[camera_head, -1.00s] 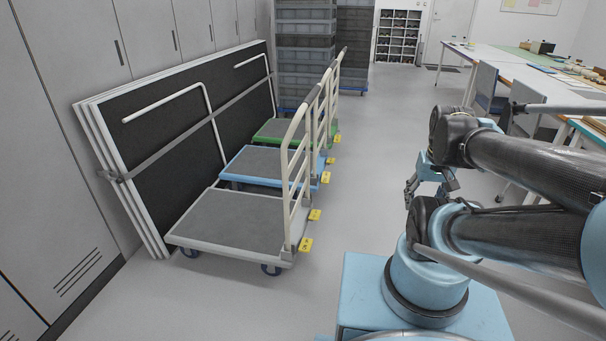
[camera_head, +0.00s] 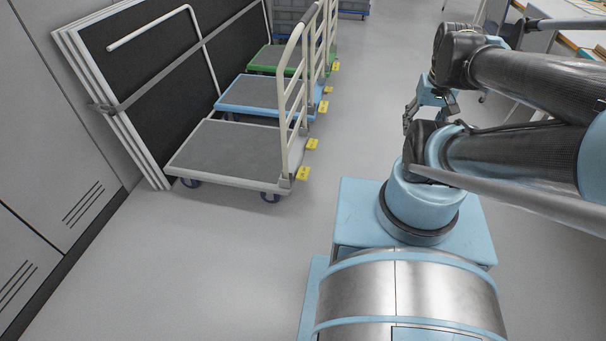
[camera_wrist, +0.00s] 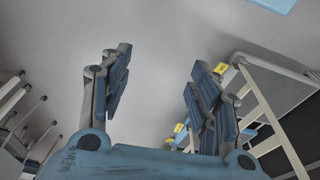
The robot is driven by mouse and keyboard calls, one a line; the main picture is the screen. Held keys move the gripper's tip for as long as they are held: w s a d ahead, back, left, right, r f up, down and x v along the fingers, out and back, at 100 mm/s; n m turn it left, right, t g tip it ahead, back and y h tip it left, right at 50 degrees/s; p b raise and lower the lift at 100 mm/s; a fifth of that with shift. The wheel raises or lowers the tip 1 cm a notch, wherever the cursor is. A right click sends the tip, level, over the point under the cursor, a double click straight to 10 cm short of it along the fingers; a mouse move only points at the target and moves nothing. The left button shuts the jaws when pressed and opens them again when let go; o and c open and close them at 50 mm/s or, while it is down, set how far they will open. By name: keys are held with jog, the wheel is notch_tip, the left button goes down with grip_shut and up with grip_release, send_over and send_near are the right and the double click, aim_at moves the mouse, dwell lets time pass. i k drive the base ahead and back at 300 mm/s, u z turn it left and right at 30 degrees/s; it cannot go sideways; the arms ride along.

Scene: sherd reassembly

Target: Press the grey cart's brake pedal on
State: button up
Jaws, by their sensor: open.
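The grey cart (camera_head: 230,150), with a grey deck and a pale upright handle, stands nearest in the row at left in the head view. Two yellow pedals, a nearer one (camera_head: 303,173) and a farther one (camera_head: 312,144), stick out low at its handle end. Their labels are too small to read, and I cannot tell whether either is pressed. My gripper (camera_head: 408,118) is to the right of the cart, apart from it and above the floor. In the wrist view my gripper (camera_wrist: 158,85) is open and empty; yellow pedals (camera_wrist: 220,68) show by its right finger.
A blue-edged cart (camera_head: 262,95) and a green-edged cart (camera_head: 275,58) stand behind the grey cart. Strapped panels (camera_head: 150,75) lean on the cabinets at left. Desks and chairs are at right. Floor (camera_head: 200,270) in front of the grey cart is clear.

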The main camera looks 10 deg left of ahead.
aim_at(303, 172)
jog(key=u, duration=0.85)
jog(key=k, duration=1.55)
jog(key=z, duration=0.75)
jog(key=i, duration=1)
